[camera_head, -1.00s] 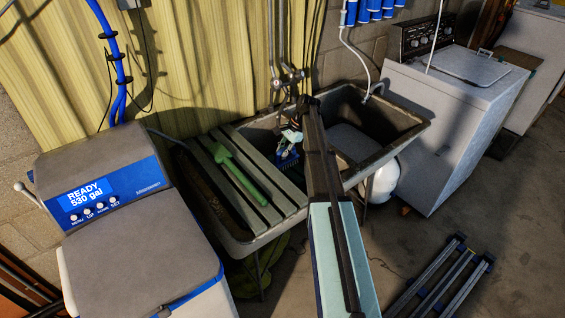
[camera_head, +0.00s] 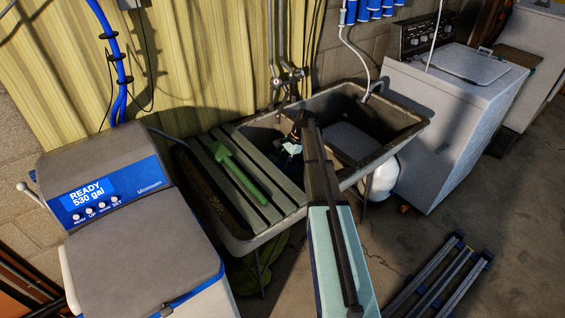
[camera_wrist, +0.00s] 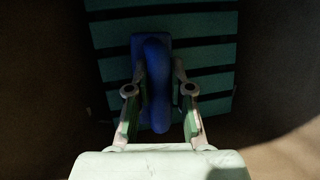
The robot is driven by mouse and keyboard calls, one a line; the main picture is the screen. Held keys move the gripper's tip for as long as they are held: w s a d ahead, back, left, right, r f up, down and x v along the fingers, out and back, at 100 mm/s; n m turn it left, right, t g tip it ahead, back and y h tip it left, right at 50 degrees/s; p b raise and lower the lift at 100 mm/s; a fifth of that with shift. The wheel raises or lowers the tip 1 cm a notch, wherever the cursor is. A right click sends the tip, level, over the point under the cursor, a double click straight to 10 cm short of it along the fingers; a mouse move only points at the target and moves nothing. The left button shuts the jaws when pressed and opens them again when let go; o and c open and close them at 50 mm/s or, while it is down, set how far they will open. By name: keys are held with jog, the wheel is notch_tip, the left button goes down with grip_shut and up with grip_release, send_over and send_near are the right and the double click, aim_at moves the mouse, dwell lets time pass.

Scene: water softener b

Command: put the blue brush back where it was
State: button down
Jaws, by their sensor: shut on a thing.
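The blue brush (camera_wrist: 154,85) is between the two fingers of my gripper (camera_wrist: 160,92) in the wrist view, and the fingers are shut on it. Beyond it in that view lies a teal-green slatted surface (camera_wrist: 205,55). Whether the brush touches the slats I cannot tell. In the head view my gripper (camera_head: 290,150) is low in the left part of the sink (camera_head: 262,135), just right of the slatted board (camera_head: 218,172). The brush is not clearly visible there; my arm and the sink's shadow hide that spot.
A green brush (camera_head: 240,178) lies on the slatted board. The sink's right basin (camera_head: 350,142) is open and empty-looking. Taps and pipes (camera_head: 285,80) rise behind the sink. A water softener (camera_head: 120,210) stands left, a washing machine (camera_head: 450,120) right.

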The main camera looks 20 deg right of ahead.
aim_at(294, 167)
jog(key=c, duration=1)
grip_release()
jog(key=shift+c, duration=0.2)
jog(key=b+v, duration=0.2)
jog(key=v, duration=1)
jog(key=shift+d+r, duration=0.1)
